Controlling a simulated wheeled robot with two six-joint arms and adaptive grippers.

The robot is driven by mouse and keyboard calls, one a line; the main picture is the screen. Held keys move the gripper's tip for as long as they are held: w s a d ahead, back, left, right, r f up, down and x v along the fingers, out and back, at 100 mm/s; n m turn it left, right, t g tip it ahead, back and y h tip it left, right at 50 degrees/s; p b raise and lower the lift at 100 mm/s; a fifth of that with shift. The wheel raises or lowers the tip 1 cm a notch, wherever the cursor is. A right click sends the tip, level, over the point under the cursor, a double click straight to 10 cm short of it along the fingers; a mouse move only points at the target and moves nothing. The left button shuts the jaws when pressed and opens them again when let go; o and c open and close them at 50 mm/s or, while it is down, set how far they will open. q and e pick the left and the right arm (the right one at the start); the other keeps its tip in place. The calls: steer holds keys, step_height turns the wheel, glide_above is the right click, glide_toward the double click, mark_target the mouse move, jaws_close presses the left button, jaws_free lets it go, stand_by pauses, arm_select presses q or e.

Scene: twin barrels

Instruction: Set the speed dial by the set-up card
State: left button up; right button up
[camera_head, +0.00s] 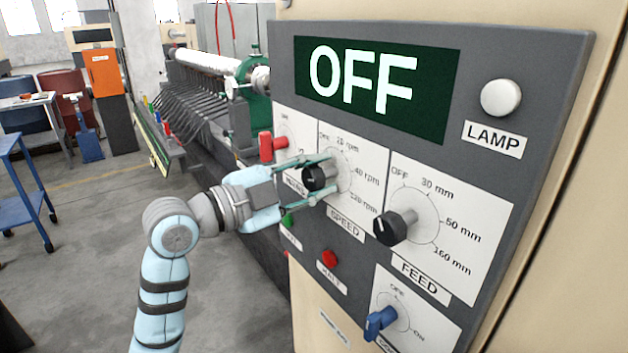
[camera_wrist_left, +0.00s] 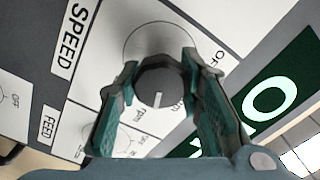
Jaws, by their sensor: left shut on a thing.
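The speed dial (camera_head: 320,177) is a black knob on a white plate labelled SPEED, with OFF and several rpm marks around it. My left gripper (camera_head: 322,180) is shut on this knob, one finger above and one below. In the left wrist view the knob (camera_wrist_left: 158,80) sits between the two green fingers, and a short white line shows on its face. Fingers cover some marks, so I cannot tell which mark the knob points to. The green display (camera_head: 376,80) reads OFF. I see no readable set-up card. My right gripper is not in view.
The feed dial (camera_head: 395,228) is right of the speed dial, with a blue switch (camera_head: 380,322) below it. A red lever (camera_head: 270,146) is close on the left. A red button (camera_head: 329,259) sits below. The white lamp (camera_head: 501,98) is at upper right.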

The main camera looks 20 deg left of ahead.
mark_target(308, 180)
arm_select(q)
steer(key=shift+r+m, duration=0.1)
steer(key=shift+m, duration=0.2)
steer(key=o, duration=1.2)
steer(key=v, duration=0.6)
steer(key=shift+s+a, duration=0.2)
steer(key=shift+a, duration=0.15)
steer(key=shift+s+a, duration=0.15)
steer(key=shift+s, duration=0.25)
steer(key=shift+w, duration=0.1)
